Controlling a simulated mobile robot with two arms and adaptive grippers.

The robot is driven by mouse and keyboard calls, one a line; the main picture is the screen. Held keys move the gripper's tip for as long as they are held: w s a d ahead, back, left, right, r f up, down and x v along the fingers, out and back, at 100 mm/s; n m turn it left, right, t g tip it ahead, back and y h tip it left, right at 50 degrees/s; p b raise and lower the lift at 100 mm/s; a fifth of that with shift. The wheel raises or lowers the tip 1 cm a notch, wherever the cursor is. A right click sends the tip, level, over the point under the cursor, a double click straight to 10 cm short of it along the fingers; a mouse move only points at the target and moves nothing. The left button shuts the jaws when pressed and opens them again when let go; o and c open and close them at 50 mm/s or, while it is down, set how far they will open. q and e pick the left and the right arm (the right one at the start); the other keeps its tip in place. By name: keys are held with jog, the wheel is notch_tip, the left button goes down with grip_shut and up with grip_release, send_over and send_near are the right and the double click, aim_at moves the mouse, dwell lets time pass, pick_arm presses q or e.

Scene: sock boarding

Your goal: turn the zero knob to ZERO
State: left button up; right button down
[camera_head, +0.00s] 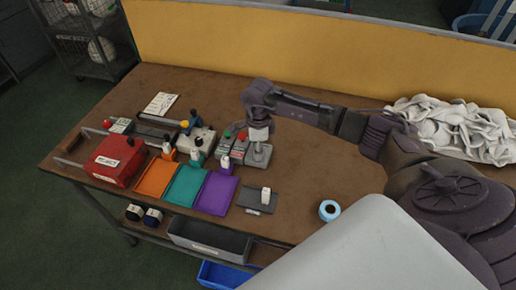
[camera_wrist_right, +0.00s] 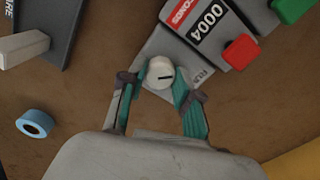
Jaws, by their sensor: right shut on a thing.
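Lettering on the plate is only partly readable, and I cannot read a ZERO mark. My right gripper (camera_wrist_right: 157,84) has its teal-padded fingers on both sides of the knob and is shut on it. My left gripper is in neither view.
Beside the knob stands a counter box (camera_wrist_right: 212,20) reading 0004, with red (camera_wrist_right: 240,51) and green (camera_wrist_right: 292,8) buttons. Orange, teal and purple (camera_head: 213,193) mats, a red box (camera_head: 113,161) and a blue tape roll (camera_head: 329,210) lie on the brown table. White cloths (camera_head: 455,128) are piled right.

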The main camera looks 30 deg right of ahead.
jog(key=m+b, duration=0.1)
jog(key=m, duration=0.3)
jog(key=m+b, duration=0.1)
jog(key=m, duration=0.8)
jog(key=shift+w, duration=0.1)
jog(key=m, duration=0.4)
jog(key=shift+d+m, duration=0.1)
jog(key=shift+m, duration=0.2)
jog(key=shift+r, duration=0.1)
dwell(0.4)
jog(key=c, duration=0.8)
grip_release()
